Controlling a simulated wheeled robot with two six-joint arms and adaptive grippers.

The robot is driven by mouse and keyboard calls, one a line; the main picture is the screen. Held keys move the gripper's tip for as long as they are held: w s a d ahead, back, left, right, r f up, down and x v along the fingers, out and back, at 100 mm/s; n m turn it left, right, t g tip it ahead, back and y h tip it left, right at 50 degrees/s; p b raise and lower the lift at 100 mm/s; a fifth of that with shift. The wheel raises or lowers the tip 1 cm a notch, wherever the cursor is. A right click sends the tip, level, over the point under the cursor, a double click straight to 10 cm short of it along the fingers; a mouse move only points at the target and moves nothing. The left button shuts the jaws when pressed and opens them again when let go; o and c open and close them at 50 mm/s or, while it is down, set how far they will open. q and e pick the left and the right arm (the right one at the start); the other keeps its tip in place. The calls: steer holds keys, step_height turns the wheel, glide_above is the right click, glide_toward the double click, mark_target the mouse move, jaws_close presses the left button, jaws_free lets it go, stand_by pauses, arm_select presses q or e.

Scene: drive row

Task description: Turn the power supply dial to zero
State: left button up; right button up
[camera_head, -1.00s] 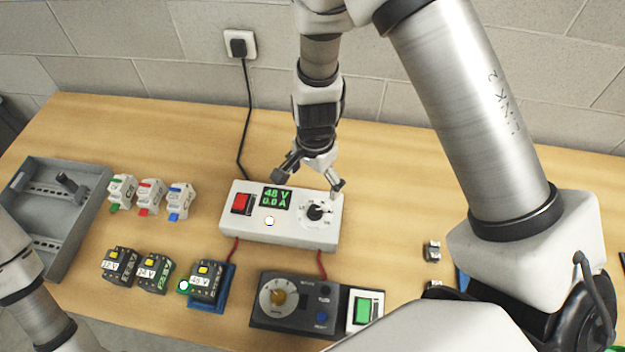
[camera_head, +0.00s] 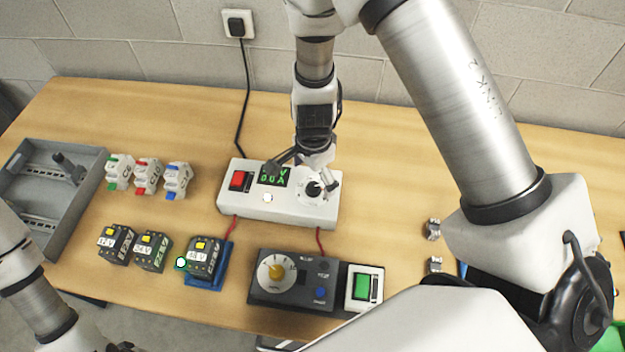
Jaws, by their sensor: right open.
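The white power supply (camera_head: 235,206) stands on the bench near the middle, with a red switch (camera_head: 238,180) at left and a green-lit display (camera_head: 284,177). Its black dial knob (camera_head: 313,189) sits on a white scale at the right end. My right gripper (camera_head: 304,176) is open over the supply. One finger crosses the display and hides its upper line; the lower line reads about 0.0 A. The other finger is close to the right of the knob; I cannot tell if it touches. My left arm shows at lower left, its gripper out of view.
A dial unit (camera_head: 262,292) and green switch (camera_head: 362,287) stand in front. Several dark modules (camera_head: 151,254) and coloured breakers (camera_head: 148,178) are at left, beside a grey tray (camera_head: 80,199). A cord runs to the wall socket (camera_head: 238,23).

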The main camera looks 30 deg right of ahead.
mark_target(313, 188)
steer(key=m+p, duration=0.2)
steer(key=m, duration=0.1)
steer(key=r+m+p, duration=0.1)
steer(key=m, duration=0.1)
steer(key=shift+w+d+m+p, duration=0.1)
steer(key=shift+m+p, duration=0.25)
steer(key=shift+m, duration=0.05)
arm_select(q)
step_height(313, 188, up, 6)
arm_select(e)
steer(key=shift+f+m, duration=0.25)
steer(key=shift+m, duration=0.85)
steer(key=shift+f, duration=0.15)
steer(key=shift+f+b, duration=2.3)
arm_select(q)
step_height(313, 188, down, 5)
steer(key=shift+r, duration=0.15)
arm_select(e)
steer(key=shift+c, duration=0.4)
steer(key=shift+r, duration=0.1)
steer(key=c, duration=0.9)
arm_select(q)
steer(key=shift+s+a, duration=0.1)
steer(key=shift+s, duration=0.05)
arm_select(e)
steer(key=shift+s+a, duration=0.25)
steer(key=shift+s, duration=0.05)
steer(key=shift+c, duration=1.3)
